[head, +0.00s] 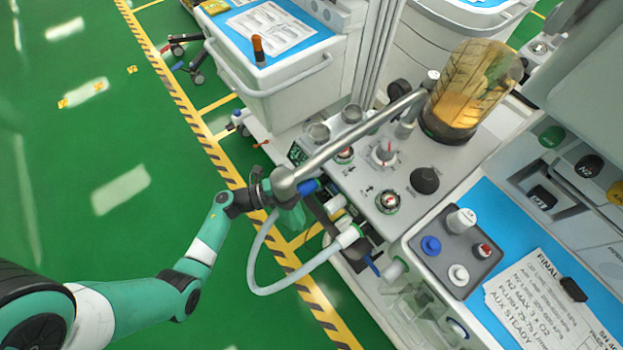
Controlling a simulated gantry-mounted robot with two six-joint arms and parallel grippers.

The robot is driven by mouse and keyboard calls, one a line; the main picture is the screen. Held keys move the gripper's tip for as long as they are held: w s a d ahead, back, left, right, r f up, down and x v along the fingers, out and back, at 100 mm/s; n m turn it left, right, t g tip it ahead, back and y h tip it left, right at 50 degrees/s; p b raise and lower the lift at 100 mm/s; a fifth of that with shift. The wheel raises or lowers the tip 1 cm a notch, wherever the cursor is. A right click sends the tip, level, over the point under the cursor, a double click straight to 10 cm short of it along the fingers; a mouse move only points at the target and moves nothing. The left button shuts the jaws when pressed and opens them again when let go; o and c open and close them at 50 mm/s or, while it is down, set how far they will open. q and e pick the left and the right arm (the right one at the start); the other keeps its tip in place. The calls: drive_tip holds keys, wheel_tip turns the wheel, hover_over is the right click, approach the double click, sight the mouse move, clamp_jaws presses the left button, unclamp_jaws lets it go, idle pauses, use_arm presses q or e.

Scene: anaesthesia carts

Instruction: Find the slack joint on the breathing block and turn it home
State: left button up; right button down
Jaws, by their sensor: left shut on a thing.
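The breathing block (400,180) is a pale panel on the cart with red and dark knobs and a clear amber-filled canister (470,90). A grey metal tube (350,140) runs from it to an elbow on the left. A pale hose (262,265) loops from below the elbow to a white fitting (347,236) on the block's side. A blue part (308,186) shows beside the elbow. My left gripper (262,192) is shut at the elbow, on a fitting there; the elbow and hose partly hide its fingertips. I cannot tell which joint is slack. My right gripper is out of view.
A tray (428,258) with blue, white and red-topped pieces sits on the right worktop beside a printed card (545,300). A white cart (275,85) with a blue top stands behind. Green floor at left is clear.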

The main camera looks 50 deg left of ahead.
use_arm(q)
drive_tip(key=o, duration=1.4)
drive_tip(key=shift+c, duration=0.2)
drive_tip(key=p+v, duration=0.2)
drive_tip(key=v, duration=0.9)
drive_tip(key=shift+s+a, duration=0.15)
drive_tip(key=shift+s, duration=0.15)
